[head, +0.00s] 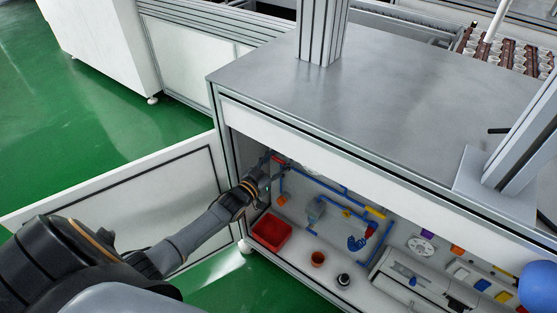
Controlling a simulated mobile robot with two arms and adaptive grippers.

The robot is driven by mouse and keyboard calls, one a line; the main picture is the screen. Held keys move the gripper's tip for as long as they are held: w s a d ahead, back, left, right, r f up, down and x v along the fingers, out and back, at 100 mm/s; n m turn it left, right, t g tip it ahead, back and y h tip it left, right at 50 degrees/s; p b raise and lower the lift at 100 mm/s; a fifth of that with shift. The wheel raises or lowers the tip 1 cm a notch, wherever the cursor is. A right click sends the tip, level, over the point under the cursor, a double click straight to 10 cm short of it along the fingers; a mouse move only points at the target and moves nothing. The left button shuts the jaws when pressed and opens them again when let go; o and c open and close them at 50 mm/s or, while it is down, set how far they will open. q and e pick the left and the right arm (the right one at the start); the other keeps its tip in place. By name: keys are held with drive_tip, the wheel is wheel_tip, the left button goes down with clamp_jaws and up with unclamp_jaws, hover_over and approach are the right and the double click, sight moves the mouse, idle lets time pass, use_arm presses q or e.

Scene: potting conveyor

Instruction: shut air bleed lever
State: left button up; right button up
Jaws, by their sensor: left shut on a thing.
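My left gripper (276,173) reaches through the open front of the cabinet to its upper left corner. It is shut on a small red lever (278,158) beside the blue pipes (318,183). The fingers and the lever are small and dark here, so the lever's exact angle is hard to tell. A yellow handle (375,212) and a red part (370,230) sit on the pipework further right, away from the gripper. My right gripper is not in view.
The cabinet's white door (130,200) stands open at the left. A red bin (271,232), an orange-brown pot (318,258) and a black knob-like thing (343,280) are on the cabinet floor. The metal top (370,100) overhangs the opening.

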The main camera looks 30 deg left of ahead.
use_arm(q)
drive_tip(key=o, duration=1.2)
drive_tip(key=shift+s, duration=0.1)
drive_tip(key=s, duration=0.8)
drive_tip(key=s+a, duration=0.1)
drive_tip(key=s, duration=0.2)
drive_tip(key=shift+s, duration=0.4)
